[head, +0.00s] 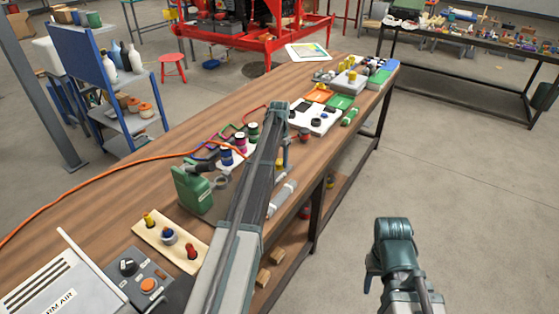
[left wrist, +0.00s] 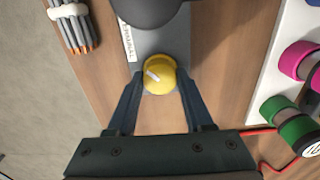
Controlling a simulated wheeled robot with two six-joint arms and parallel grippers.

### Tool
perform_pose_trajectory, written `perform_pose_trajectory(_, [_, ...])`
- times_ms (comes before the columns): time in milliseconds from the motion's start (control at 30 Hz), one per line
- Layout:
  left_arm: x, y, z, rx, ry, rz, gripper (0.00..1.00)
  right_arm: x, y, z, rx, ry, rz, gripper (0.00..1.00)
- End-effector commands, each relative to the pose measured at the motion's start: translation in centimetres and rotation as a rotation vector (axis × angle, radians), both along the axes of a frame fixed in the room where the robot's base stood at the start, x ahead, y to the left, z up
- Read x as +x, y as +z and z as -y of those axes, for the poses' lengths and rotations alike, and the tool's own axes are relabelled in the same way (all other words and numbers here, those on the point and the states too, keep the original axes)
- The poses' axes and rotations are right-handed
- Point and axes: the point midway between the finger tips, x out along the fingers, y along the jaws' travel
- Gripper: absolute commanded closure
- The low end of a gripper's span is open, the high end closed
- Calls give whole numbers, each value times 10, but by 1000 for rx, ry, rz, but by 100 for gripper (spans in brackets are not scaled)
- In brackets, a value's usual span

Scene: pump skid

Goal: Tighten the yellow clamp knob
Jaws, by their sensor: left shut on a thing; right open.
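The yellow clamp knob (left wrist: 159,75) is round with a white mark on its face, set on a grey body (left wrist: 160,38) with a white label. It shows in the left wrist view, between the two dark fingers of my left gripper (left wrist: 158,88). The fingers are shut on its sides. My right gripper (head: 374,272) is over the floor, clear of the bench, at the lower right of the head view. It is open and away from the knob.
A bundle of grey rods with orange tips (left wrist: 75,28) lies left of the knob. Green (left wrist: 290,125) and magenta (left wrist: 298,62) spools stand on a white tray at right.

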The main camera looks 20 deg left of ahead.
Motion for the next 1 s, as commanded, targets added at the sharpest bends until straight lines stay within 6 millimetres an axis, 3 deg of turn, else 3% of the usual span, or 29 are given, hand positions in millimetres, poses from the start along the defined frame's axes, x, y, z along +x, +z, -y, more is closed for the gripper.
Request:
perform_pose_trajectory(133, [0,0,0,0,-2,0,100,0,0,0,0,0,0,50])
perform_pose_trajectory(167, [0,0,0,0,-1,0,47,0,0,0,0,0,0,50])
perform_pose_trajectory(333, [0,0,0,0,-1,0,18,0,0,0,0,0,0,50])
perform_pose_trajectory(733, [0,3,0,0,1,0,18,0,3,0,0,0,0,50])
perform_pose_trajectory(1000, [0,26,0,0,1,0,18,0,26,0,0,0,0,50])
